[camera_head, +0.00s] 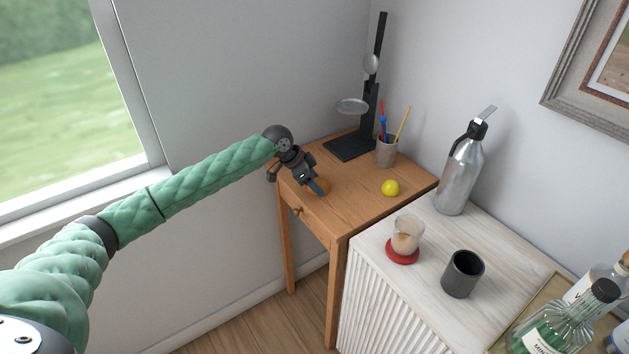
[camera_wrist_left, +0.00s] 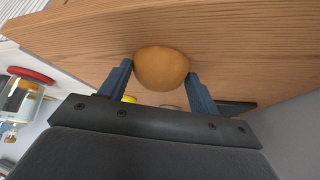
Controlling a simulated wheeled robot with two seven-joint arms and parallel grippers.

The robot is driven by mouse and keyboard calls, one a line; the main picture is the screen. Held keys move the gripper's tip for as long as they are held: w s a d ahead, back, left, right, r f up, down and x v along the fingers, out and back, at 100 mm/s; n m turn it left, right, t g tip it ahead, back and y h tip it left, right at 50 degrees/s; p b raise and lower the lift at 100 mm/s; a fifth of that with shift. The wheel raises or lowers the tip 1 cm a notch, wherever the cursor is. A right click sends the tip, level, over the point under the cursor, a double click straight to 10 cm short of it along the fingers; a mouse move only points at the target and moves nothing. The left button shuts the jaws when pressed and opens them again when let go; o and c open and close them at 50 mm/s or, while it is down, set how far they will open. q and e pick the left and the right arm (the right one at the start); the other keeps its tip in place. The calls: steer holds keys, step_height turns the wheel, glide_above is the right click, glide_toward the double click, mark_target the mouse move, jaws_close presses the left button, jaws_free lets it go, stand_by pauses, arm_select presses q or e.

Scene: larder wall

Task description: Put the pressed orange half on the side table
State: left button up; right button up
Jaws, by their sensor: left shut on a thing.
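The orange half (camera_wrist_left: 162,68) shows in the left wrist view as a rounded orange-brown dome between two blue-grey fingers. My left gripper (camera_head: 318,187) is shut on it, over the front part of the wooden side table (camera_head: 352,192). In the head view only a sliver of the orange half (camera_head: 325,184) shows beside the fingers. It is at or just above the tabletop; I cannot tell whether it touches. The table's wood grain (camera_wrist_left: 235,40) fills the upper part of the left wrist view. My right gripper is not in view.
On the side table are a yellow ball-like fruit (camera_head: 391,188), a pen cup (camera_head: 386,154) and a black stand (camera_head: 350,146). The white cabinet (camera_head: 505,238) beside it bears a steel bottle (camera_head: 461,173), a glass on a red coaster (camera_head: 403,256) and a dark cup (camera_head: 462,275).

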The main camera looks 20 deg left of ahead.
arm_select(q)
steer(key=o, duration=1.1)
steer(key=shift+s+a+r, duration=0.1)
steer(key=shift+a+r, duration=0.15)
steer(key=shift+r, duration=0.15)
steer(key=b+v, duration=0.3)
steer(key=v, duration=0.8)
steer(key=shift+d+r, duration=0.1)
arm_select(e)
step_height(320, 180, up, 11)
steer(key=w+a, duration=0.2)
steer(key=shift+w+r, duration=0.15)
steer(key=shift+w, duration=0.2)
